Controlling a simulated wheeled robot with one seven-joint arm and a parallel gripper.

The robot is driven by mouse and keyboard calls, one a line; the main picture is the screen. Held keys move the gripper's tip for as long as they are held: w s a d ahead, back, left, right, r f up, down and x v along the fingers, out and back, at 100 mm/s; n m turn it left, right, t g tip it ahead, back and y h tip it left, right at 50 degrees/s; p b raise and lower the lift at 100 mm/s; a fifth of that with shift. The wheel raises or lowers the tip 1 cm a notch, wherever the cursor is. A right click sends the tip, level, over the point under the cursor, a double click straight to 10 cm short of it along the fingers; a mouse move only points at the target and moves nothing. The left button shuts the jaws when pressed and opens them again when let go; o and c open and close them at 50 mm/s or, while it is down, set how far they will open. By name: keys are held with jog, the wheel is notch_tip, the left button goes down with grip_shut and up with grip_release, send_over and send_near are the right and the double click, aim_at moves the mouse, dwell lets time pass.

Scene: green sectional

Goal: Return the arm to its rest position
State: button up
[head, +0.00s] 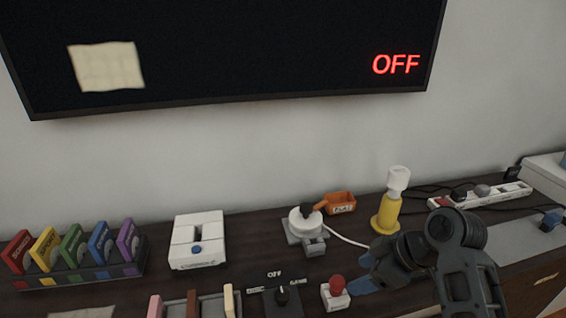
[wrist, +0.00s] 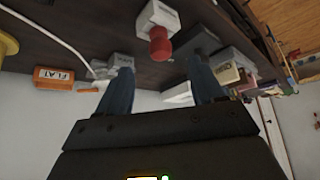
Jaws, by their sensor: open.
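My gripper (head: 366,287) is at the right of the head view, at the end of my dark arm, low over the front part of the dark shelf. Its blue fingers point left, close to the right side of the red-knobbed stick on a white base (head: 335,293). In the wrist view, my gripper (wrist: 162,78) has its two blue fingers spread apart with nothing between them. The red knob (wrist: 160,42) shows beyond the gap. I cannot tell whether a finger touches the stick's base.
The shelf (head: 255,255) holds a cartridge rack (head: 80,275), a white console (head: 198,240), a dial (head: 282,293), a round white device (head: 305,222), an orange box (head: 341,203), a yellow-and-white bottle-like item (head: 387,212) and a power strip (head: 480,195). A screen (head: 230,50) reading OFF hangs above.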

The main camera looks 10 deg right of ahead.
jog(key=s+a+f+m+t+h, duration=0.2)
jog(key=s+f+m+t, duration=0.15)
jog(key=s, duration=0.65)
jog(key=s+a+f+m+t+h, duration=0.2)
jog(key=s+f+m, duration=0.25)
jog(key=s, duration=0.45)
jog(key=s+r+m+t, duration=0.1)
jog(key=s+r+t, duration=0.3)
jog(key=s+r, duration=1.3)
jog(key=shift+s+d+t+h, duration=0.15)
jog(key=shift+s+t+h, duration=0.25)
jog(key=shift+s, duration=0.1)
jog(key=shift+o, duration=0.2)
